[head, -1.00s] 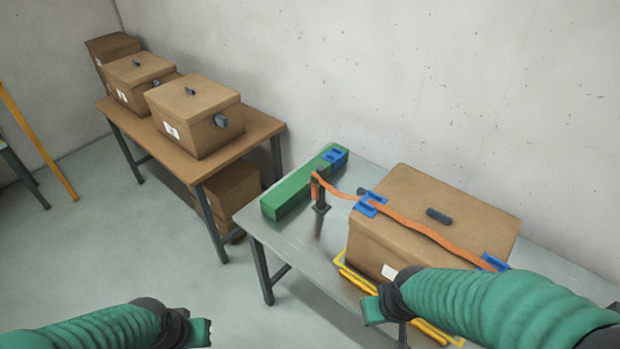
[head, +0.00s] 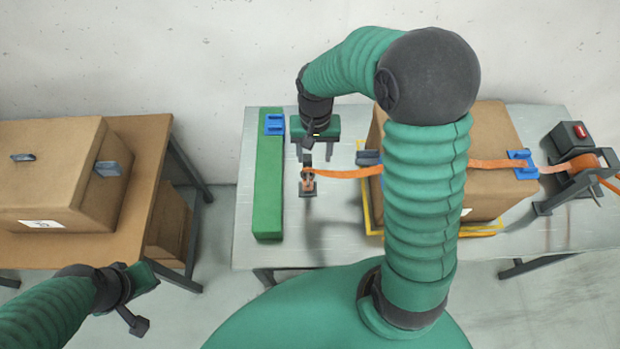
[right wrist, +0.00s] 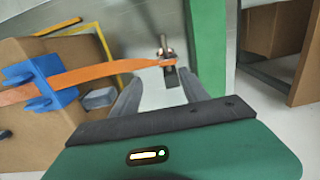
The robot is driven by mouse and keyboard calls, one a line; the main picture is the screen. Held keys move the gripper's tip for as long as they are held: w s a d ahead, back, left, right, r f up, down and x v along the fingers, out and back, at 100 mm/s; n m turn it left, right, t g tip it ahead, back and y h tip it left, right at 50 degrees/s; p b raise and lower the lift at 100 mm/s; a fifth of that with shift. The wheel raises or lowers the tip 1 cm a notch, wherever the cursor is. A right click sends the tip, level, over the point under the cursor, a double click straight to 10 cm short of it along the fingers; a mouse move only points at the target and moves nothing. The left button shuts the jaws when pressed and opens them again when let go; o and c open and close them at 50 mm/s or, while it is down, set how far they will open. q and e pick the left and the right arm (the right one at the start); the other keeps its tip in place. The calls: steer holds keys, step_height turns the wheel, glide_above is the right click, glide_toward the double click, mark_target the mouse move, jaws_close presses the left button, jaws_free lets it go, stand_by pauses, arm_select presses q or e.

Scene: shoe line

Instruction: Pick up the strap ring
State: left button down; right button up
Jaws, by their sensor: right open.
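The orange strap (head: 340,173) runs from the carton to a small dark post. Its ring end (head: 308,184) sits at that post; in the right wrist view it (right wrist: 166,62) lies just beyond the fingertips. My right gripper (head: 316,156) is open and empty above the table, just behind the post in the head view. Its two fingers show apart in the right wrist view (right wrist: 160,82), with the ring end ahead of the gap and not between them. My left gripper (head: 148,278) is low at the left, away from the strap; its fingers cannot be made out.
A green block (head: 268,190) with a blue clip (head: 274,125) lies left of the post. The carton (head: 492,135) stands on a yellow frame (head: 482,232). A ratchet stand (head: 570,185) and red-button box (head: 570,138) are at right. Another carton (head: 45,165) is on the left table.

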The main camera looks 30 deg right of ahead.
mark_target(307, 170)
steer(key=f, duration=0.2)
steer(key=a+f, duration=0.2)
steer(key=f, duration=0.1)
steer(key=shift+s+a+f, duration=0.1)
steer(key=shift+a+f, duration=0.15)
steer(key=shift+f, duration=0.1)
steer(key=shift+s+a+f, duration=0.2)
steer(key=shift+f, duration=0.45)
steer(key=f, duration=0.3)
steer(key=d+f, duration=0.1)
steer(key=f, duration=0.1)
steer(key=shift+w+f+p, duration=0.1)
steer(key=shift+f+p, duration=0.1)
steer(key=shift+p, duration=0.2)
steer(key=shift+a+r, duration=0.1)
steer(key=shift+a, duration=0.05)
steer(key=shift+a+r, duration=0.1)
steer(key=shift+a, duration=0.15)
steer(key=c, duration=0.9)
jaws_close()
steer(key=shift+d, duration=0.15)
